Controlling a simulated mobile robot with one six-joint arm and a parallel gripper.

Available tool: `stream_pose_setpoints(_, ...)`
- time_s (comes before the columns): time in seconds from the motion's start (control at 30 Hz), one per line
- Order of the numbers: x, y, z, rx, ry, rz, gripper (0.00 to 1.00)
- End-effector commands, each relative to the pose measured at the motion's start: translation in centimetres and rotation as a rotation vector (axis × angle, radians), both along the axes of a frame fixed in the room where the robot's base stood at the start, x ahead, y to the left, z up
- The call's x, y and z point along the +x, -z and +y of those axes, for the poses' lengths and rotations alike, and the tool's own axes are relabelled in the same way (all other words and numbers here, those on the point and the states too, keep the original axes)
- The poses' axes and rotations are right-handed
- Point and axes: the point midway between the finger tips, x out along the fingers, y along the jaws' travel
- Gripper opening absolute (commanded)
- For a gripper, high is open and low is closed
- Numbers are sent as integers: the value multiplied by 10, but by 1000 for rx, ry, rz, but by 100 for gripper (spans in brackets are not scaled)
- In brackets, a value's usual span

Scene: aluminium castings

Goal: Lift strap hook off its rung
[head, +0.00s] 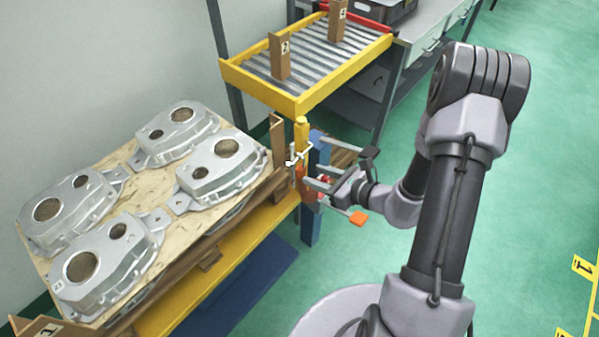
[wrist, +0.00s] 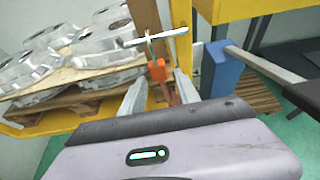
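The strap hook shows as an orange block (wrist: 157,70) with a thin metal hook above it, at a pale rung (wrist: 155,38) in the wrist view. A reddish strap hangs below the block. In the head view the rung (head: 298,156) sticks out by the yellow post, and the red-orange hook part (head: 309,190) is partly hidden by my fingers. My gripper (wrist: 158,82) is open, its two pale fingers on either side of the orange block with gaps showing. In the head view my gripper (head: 312,178) reaches in from the right, just below the rung.
A pallet (head: 130,163) with several aluminium castings stands left. A yellow roller table (head: 262,92) with brown uprights stands behind. A blue post (wrist: 220,68) with a grey bar stands close right of my gripper.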

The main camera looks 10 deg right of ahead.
Motion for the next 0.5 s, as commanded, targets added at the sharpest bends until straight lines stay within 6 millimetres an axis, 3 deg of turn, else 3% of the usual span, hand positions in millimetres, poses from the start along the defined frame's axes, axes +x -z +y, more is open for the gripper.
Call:
stream_pose_setpoints(0.17, 13, 7, 11, -1, -4, -1, 38)
stream_pose_setpoints(0.33, 39, 17, 32, 0, -5, -2, 38)
stream_pose_setpoints(0.5, 48, 19, 38, 0, -2, 1, 38)
